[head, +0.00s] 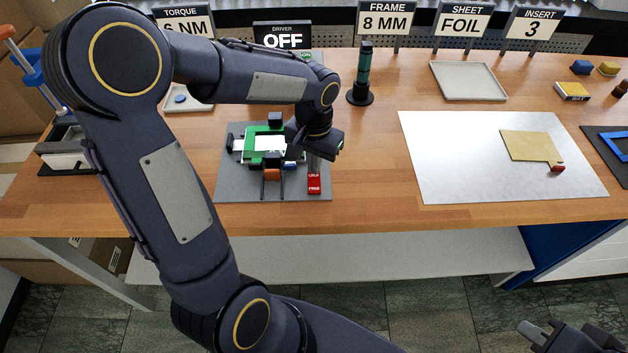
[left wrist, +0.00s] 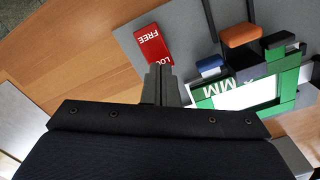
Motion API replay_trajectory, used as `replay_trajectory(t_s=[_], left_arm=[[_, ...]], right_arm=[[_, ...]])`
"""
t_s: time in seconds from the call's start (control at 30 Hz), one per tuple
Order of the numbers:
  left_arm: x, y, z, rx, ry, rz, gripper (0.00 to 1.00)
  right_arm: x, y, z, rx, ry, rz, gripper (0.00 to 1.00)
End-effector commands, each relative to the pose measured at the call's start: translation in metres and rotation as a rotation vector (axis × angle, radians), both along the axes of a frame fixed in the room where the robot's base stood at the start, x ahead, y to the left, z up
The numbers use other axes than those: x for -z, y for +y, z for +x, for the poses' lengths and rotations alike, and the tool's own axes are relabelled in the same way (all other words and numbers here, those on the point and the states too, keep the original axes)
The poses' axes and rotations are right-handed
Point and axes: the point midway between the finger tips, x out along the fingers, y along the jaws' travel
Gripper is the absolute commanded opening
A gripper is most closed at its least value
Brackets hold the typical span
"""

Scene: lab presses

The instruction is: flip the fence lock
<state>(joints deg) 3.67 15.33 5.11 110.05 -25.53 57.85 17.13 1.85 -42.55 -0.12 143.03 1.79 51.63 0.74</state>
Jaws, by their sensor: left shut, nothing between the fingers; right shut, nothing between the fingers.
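The fence lock shows as a red plate (head: 314,184) marked LOCK and FREE, at the right front of a grey base (head: 229,190). In the left wrist view the red plate (left wrist: 150,40) has its FREE end farther from the fingers. My left gripper (head: 314,163) is shut and empty, fingers down by the LOCK end, partly covering it. Its fingertips (left wrist: 160,74) show there too; touching or apart I cannot tell. A green frame (head: 244,148) around a white sheet stands left of it. My right gripper (head: 535,330) is shut at the lower right, away from the bench.
On the base are an orange block (head: 271,174) on dark bars and a blue piece (left wrist: 210,67). A dark green driver (head: 364,75) stands upright behind. A light metal sheet (head: 450,170) lies to the right, with a tan piece (head: 530,145) on it. Wooden bench (head: 365,130) lies clear between.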

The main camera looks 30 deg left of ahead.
Motion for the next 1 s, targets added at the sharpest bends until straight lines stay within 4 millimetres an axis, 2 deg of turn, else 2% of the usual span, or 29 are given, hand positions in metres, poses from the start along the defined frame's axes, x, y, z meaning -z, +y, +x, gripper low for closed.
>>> replay_trajectory(t_s=[1.0], left_arm=[[0.0077,0.0000,0.0000,0.000,0.000,0.000,0.00]], right_arm=[[0.0062,0.0000,0.0000,0.000,0.000,0.000,0.00]])
